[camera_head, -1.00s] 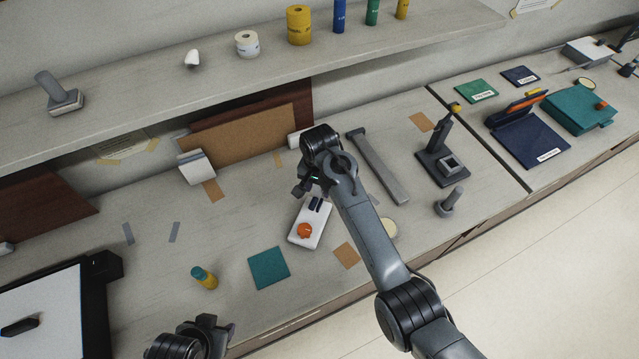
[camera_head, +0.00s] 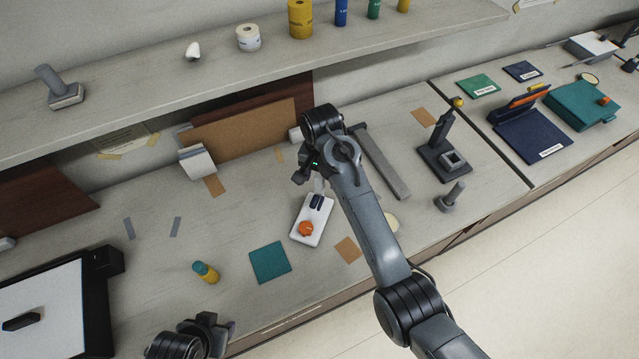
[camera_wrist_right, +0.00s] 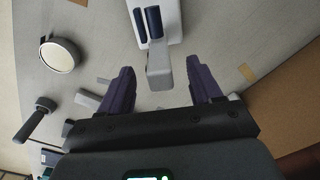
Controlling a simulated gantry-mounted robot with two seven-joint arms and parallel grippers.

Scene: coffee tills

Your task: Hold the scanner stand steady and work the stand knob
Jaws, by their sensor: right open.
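The scanner stand appears to be the white base (camera_head: 322,229) with two dark blue pads and a grey upright post, near the middle of the counter. Its orange stand knob (camera_head: 306,228) is on the near end and is out of the wrist view. My right gripper (camera_head: 314,178) is open at the far end of the stand. In the right wrist view, the grey post (camera_wrist_right: 160,68) stands between the open fingers (camera_wrist_right: 162,84), with a gap on each side. My left gripper (camera_head: 212,328) is at the bottom left, apart from the stand; its finger opening is unclear.
A long grey bar (camera_head: 380,163) lies right of my right gripper. A dark stand with a yellow top (camera_head: 444,158) and a grey handled tool (camera_head: 450,197) stand further right.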

